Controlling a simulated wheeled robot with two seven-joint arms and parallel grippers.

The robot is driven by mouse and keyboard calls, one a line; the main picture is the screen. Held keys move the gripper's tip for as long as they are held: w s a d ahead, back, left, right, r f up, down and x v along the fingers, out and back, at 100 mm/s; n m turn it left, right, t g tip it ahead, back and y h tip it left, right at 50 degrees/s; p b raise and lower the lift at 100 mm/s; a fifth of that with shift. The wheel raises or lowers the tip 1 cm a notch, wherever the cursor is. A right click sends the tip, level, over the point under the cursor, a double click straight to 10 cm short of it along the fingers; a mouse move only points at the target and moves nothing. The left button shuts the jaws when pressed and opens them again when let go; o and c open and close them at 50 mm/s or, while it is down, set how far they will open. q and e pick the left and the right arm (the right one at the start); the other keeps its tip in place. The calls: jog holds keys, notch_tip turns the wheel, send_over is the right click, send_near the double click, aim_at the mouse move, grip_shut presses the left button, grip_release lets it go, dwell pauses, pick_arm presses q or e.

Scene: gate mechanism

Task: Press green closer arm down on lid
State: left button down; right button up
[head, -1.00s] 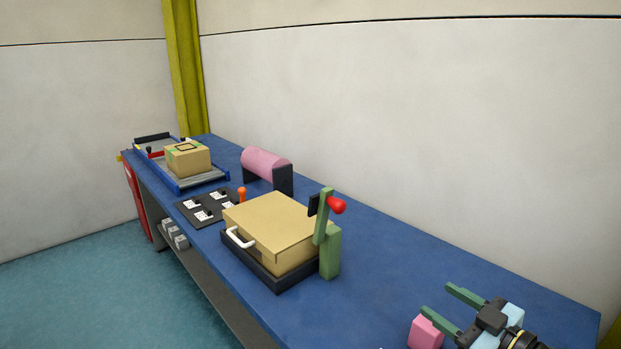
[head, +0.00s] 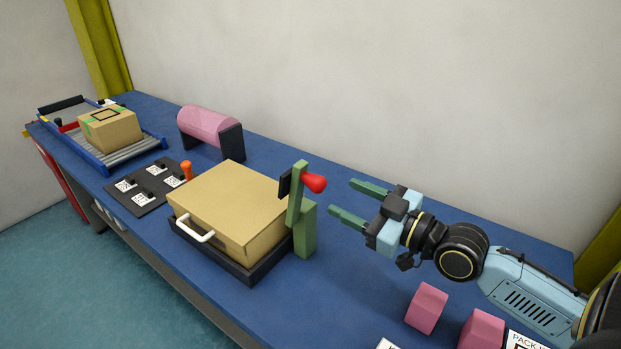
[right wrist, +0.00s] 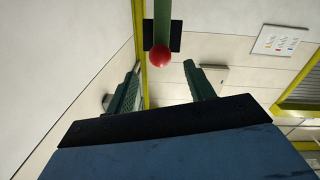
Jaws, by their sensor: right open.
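The green closer arm (head: 295,200) stands upright on a green post (head: 306,232) at the right side of the box. It carries a red knob (head: 314,183) and a black pad (head: 285,183) near its top. The cardboard-coloured lid (head: 230,198) lies flat on the box in a black tray (head: 245,276), with a white handle (head: 195,229) in front. My right gripper (head: 350,202) is open and empty, to the right of the knob and apart from it. In the right wrist view the red knob (right wrist: 159,56) shows ahead, between the green fingers (right wrist: 162,88). My left gripper is not in view.
A pink cylinder (head: 208,126) on black supports and a black switch panel (head: 145,187) with an orange knob stand left of the box. A carton (head: 110,130) sits on a roller conveyor at the far left. Pink blocks (head: 427,307) lie near the front right.

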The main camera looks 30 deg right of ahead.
aim_at(311, 180)
jog(key=p+x, duration=0.1)
jog(key=x, duration=0.6)
jog(key=shift+w+a, duration=0.1)
jog(key=shift+w, duration=0.3)
jog(key=shift+x, duration=0.85)
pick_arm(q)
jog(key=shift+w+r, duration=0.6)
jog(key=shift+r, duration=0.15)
pick_arm(e)
jog(key=shift+c, duration=0.3)
grip_shut()
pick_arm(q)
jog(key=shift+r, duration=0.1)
pick_arm(e)
jog(key=shift+r, duration=0.1)
